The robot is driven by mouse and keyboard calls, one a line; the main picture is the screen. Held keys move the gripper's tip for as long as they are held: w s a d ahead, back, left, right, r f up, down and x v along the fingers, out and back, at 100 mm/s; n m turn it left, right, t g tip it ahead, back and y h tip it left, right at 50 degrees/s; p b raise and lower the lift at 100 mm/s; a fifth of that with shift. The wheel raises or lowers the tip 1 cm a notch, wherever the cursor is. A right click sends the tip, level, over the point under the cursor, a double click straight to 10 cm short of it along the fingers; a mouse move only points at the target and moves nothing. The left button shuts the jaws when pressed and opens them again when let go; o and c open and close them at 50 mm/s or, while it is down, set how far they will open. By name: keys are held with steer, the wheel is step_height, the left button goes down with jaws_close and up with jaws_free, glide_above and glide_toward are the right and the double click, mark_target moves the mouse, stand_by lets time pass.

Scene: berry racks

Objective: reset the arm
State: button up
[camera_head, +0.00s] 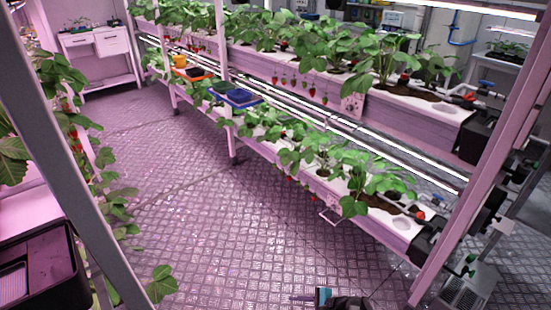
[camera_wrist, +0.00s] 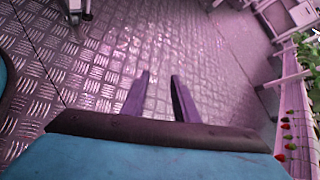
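My gripper (camera_wrist: 160,82) shows in the wrist view with its two dark fingers apart and nothing between them. Past the fingers is the bare metal floor (camera_wrist: 125,58). In the head view, a small teal and dark part of my arm and the thin gripper fingers (camera_head: 296,298) show at the bottom edge, over the floor. The rest of the arm is cut off or out of view there.
A two-level berry rack (camera_head: 350,205) with strawberry plants runs from the back left to the right. A blue tray (camera_head: 236,97) and an orange tray (camera_head: 196,74) sit on it. A white cabinet (camera_head: 95,42) stands at the back left. The aisle floor (camera_head: 190,200) is clear.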

steer(key=s+a+r+n+g+h+p, duration=0.1)
steer(key=s+a+n+g+h+p, duration=0.2)
steer(key=s, duration=0.5)
steer(key=s+a+r+n+g+h+p, duration=0.1)
steer(key=s+n+g, duration=0.3)
steer(key=s+n, duration=0.25)
steer(key=s+d+n+g+h, duration=0.2)
steer(key=s+d+n+h, duration=0.4)
steer(key=s+d, duration=0.3)
steer(key=d+n, duration=0.1)
steer(key=d, duration=0.3)
steer(key=shift+s+r+g, duration=0.25)
steer(key=shift+s+g, duration=0.15)
steer(key=shift+d, duration=0.1)
